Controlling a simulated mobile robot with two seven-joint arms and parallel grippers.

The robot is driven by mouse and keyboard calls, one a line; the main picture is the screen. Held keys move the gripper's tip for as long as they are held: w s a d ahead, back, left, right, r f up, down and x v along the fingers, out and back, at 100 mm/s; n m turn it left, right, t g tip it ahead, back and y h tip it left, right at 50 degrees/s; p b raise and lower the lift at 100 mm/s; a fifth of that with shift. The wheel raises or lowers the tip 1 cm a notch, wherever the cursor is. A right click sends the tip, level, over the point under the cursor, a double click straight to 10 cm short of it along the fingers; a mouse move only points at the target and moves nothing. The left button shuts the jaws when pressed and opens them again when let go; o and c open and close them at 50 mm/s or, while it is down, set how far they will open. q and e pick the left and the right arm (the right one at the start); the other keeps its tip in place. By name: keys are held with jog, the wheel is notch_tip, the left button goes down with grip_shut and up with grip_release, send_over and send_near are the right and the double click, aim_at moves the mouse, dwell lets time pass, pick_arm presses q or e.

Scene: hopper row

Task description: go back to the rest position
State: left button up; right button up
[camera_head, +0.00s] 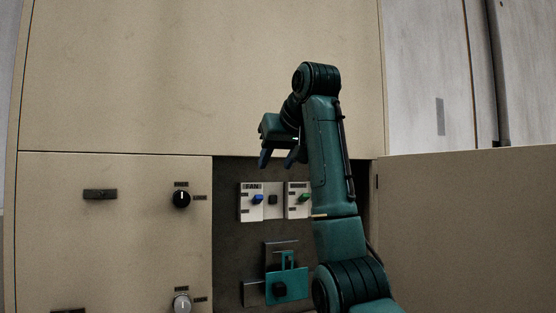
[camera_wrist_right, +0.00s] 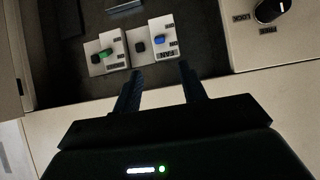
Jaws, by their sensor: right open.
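My right gripper (camera_head: 278,158) is open and empty in the head view, in front of the cabinet, above the recessed switch panel. Its two fingers also show in the right wrist view (camera_wrist_right: 160,85), spread apart with nothing between them. The fingers point toward the fan switch plate (camera_head: 251,201) and the plate with a green switch (camera_head: 299,199); I cannot tell how far apart they are in depth. The same plates show in the right wrist view, with the blue switch (camera_wrist_right: 159,41) and the green switch (camera_wrist_right: 105,54). My left gripper is not in view.
A teal latch piece (camera_head: 287,286) with a dark knob sits low in the recess. A black knob (camera_head: 181,199) and a grey knob (camera_head: 182,303) are on the left panel. An open door (camera_head: 465,230) stands right of the recess. The upper cabinet face (camera_head: 200,75) is plain.

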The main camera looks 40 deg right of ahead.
dwell(0.4)
